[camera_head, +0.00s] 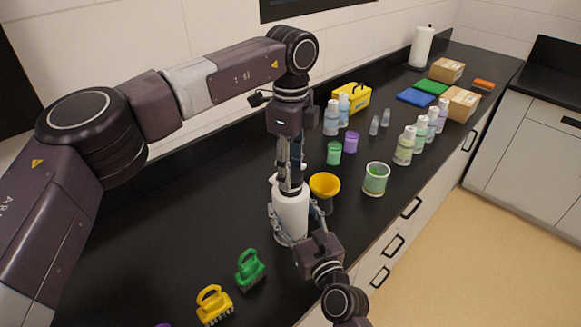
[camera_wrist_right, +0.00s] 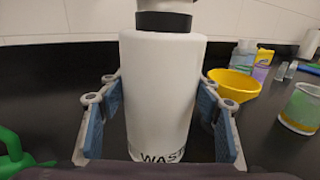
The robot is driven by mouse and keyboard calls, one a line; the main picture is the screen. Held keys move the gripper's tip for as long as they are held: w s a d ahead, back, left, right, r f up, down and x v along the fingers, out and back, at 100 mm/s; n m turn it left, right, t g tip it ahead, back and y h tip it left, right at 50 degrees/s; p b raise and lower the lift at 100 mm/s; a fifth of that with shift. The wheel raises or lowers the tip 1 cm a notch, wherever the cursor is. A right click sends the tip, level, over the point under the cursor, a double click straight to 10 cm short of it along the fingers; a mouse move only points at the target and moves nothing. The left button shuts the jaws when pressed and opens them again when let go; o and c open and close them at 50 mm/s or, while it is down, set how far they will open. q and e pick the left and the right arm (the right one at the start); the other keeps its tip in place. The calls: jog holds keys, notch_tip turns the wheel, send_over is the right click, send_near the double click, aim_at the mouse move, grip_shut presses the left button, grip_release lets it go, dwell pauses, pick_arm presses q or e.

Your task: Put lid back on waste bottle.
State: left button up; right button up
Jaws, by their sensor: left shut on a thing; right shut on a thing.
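The white waste bottle (camera_head: 291,212) stands upright on the black counter. Its printed label shows partly at the bottom of the right wrist view (camera_wrist_right: 160,90). My right gripper (camera_head: 292,238) is shut around the bottle's body from the front, with one blue-padded finger on each side. My left gripper (camera_head: 290,184) points straight down over the bottle's top and is shut on what appears to be the lid. A black band, apparently the lid (camera_wrist_right: 165,21), sits at the bottle's top in the right wrist view. Whether it is seated or just held there cannot be told.
A yellow funnel (camera_head: 324,185) stands close right of the bottle, beside a beaker of green liquid (camera_head: 375,179). Green (camera_head: 250,268) and yellow (camera_head: 214,304) brushes lie in front. Several bottles (camera_head: 404,146) stand farther right. The counter left of the bottle is clear.

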pick_arm(q)
jog(key=shift+f, duration=0.4)
